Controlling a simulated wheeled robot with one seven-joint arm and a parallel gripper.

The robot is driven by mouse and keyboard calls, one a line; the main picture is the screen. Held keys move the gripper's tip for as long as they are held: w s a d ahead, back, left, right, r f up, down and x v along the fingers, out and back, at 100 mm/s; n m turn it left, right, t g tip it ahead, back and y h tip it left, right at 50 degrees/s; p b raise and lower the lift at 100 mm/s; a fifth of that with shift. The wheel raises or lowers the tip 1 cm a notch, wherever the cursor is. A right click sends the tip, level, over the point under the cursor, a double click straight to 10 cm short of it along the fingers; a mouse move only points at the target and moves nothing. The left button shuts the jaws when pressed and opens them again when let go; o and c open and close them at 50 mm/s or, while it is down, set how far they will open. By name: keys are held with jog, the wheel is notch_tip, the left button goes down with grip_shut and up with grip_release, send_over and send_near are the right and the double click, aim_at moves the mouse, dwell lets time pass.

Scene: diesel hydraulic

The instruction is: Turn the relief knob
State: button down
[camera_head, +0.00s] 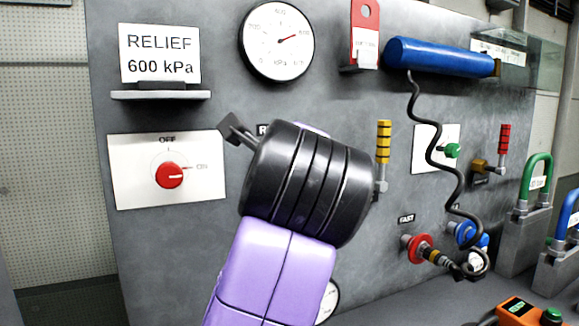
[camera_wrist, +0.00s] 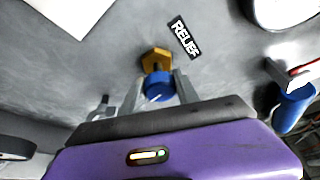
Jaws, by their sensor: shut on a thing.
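The relief knob (camera_wrist: 157,88) is blue with a pale mark line on its face. It sits on a brass hexagonal base (camera_wrist: 156,59) beside a black RELIEF label (camera_wrist: 183,38) in the wrist view. My gripper (camera_wrist: 159,94) has one finger on each side of the knob and is shut on it. In the head view my arm and dark wrist hide the knob, and only part of its label (camera_head: 263,130) shows. A RELIEF 600 kPa sign (camera_head: 160,54) stands at upper left.
A red OFF/ON switch (camera_head: 169,175) points to ON at left. A blue cylinder (camera_head: 440,57) with a coiled black hose (camera_head: 447,150) is at right. Yellow-handled (camera_head: 383,142) and red-handled (camera_head: 504,139) levers stick out from the grey panel.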

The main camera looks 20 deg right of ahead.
dwell(0.3)
jog(key=c, duration=0.9)
grip_release()
jog(key=v, duration=0.7)
jog(key=shift+s, duration=0.3)
jog(key=shift+a, duration=0.1)
